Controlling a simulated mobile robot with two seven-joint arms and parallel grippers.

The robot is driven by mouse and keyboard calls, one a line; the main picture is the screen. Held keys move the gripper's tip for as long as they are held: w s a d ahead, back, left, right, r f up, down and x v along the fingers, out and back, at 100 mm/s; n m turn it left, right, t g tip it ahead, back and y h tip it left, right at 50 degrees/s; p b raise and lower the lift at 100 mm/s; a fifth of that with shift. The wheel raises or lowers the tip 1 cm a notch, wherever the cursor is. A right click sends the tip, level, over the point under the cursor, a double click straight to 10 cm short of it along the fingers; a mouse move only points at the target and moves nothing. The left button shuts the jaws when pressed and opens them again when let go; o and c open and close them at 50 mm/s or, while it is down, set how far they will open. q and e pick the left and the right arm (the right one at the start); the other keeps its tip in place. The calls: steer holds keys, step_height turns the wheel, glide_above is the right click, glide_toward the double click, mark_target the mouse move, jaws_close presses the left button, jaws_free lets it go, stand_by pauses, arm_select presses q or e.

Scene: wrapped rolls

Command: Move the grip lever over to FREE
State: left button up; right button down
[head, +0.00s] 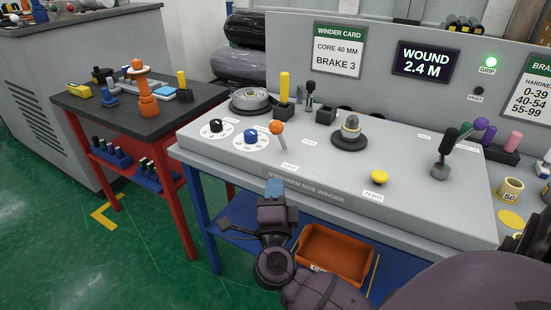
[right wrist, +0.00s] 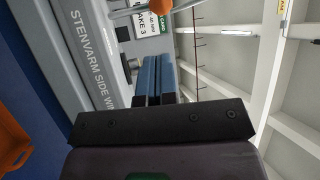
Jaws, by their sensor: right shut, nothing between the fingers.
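A lever with an orange ball knob (head: 277,128) stands at the front left of the grey winder bench. Small label plates lie beside it, too small to read; I take it as the grip lever but cannot confirm. Its orange ball (right wrist: 158,4) also shows at the top edge of the right wrist view, on a silver rod. My right gripper (head: 275,188) is shut and empty, its blue fingertips at the bench's front edge, below and apart from the knob. The fingertips (right wrist: 156,78) lie together in the right wrist view. My left gripper is not in view.
The GRIP lamp (head: 491,61) glows green. Two dials (head: 257,140) sit left of the lever; a spindle (head: 350,130), yellow button (head: 380,177) and purple-knobbed lever (head: 481,124) lie rightward. An orange bin (head: 335,260) is below.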

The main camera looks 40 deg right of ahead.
mark_target(276, 133)
steer(key=x, duration=1.3)
steer(key=shift+w+d+b, duration=0.15)
steer(key=shift+w+b, duration=0.15)
